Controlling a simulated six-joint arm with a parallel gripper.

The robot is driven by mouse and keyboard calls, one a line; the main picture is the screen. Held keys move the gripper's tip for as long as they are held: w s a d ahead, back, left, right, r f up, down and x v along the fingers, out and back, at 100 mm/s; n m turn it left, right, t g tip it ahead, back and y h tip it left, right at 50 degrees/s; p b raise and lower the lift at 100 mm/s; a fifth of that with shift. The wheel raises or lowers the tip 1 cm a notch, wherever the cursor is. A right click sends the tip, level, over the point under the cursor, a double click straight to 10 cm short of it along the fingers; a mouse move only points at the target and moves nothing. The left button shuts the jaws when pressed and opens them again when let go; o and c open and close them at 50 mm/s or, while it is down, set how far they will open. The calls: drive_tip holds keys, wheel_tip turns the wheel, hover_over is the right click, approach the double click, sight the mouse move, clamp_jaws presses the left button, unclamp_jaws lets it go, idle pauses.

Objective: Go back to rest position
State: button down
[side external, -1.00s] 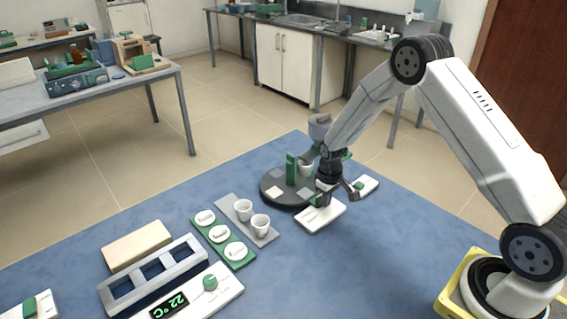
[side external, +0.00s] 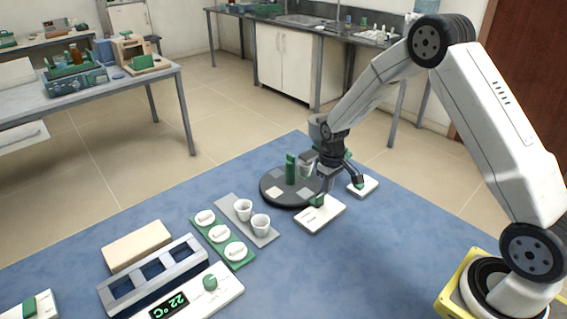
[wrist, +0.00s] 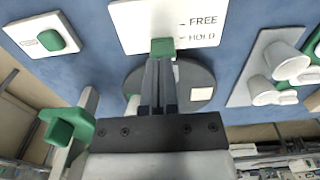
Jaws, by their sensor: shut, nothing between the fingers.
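My gripper (side external: 325,183) is over the right rim of the dark turntable, just above a white plate (side external: 320,216) with a green knob (side external: 317,200). In the wrist view, my gripper's (wrist: 160,64) two dark fingers lie together with nothing between them. Their tips appear in line with the green knob (wrist: 162,46) on the plate marked FREE and HOLD (wrist: 150,25); I cannot tell whether they touch it. My arm is bent above the right side of the blue table.
The dark turntable (side external: 270,198) carries a green post (side external: 291,168) and a cup partly behind my gripper. A smaller white plate with a green button (side external: 362,187) is to the right. Two white cups (side external: 261,224) stand on a grey tray at left.

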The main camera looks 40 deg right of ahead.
drive_tip(key=shift+s+r, duration=0.1)
drive_tip(key=shift+r, duration=0.15)
drive_tip(key=s+a+r+t, duration=0.1)
drive_tip(key=s+a+r, duration=0.4)
drive_tip(key=s, duration=0.3)
drive_tip(key=s+a+r+t, duration=0.1)
drive_tip(key=s+a+r, duration=0.4)
drive_tip(key=s, duration=0.4)
drive_tip(key=shift+s+r+t, duration=0.2)
drive_tip(key=shift+r+t, duration=0.1)
drive_tip(key=shift+r, duration=0.05)
